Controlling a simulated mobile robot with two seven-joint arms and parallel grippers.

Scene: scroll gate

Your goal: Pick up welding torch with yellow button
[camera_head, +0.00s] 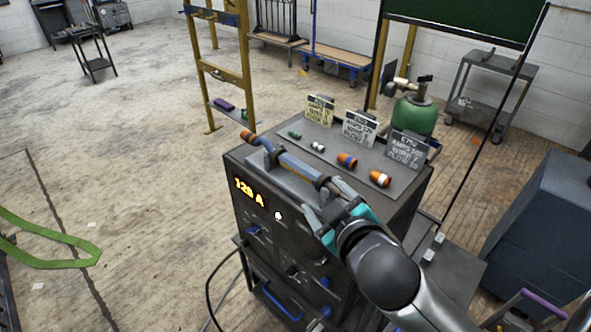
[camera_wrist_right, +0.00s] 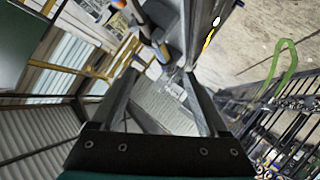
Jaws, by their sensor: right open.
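A torch-like tool (camera_head: 298,166) with a blue body and an orange end lies along the front top edge of a dark welding machine (camera_head: 290,235) in the head view. I cannot make out a yellow button on it. My right gripper (camera_head: 325,199) is open and empty at the near right end of this tool, close to the machine's front top edge. The head view does not settle whether they touch. In the right wrist view, the open fingers (camera_wrist_right: 160,78) show with part of a blue tool (camera_wrist_right: 163,52) beyond their tips. My left gripper is not in view.
A green gas cylinder (camera_head: 413,118) stands behind. A dark blue cabinet (camera_head: 540,230) is at right. The floor at left is mostly clear.

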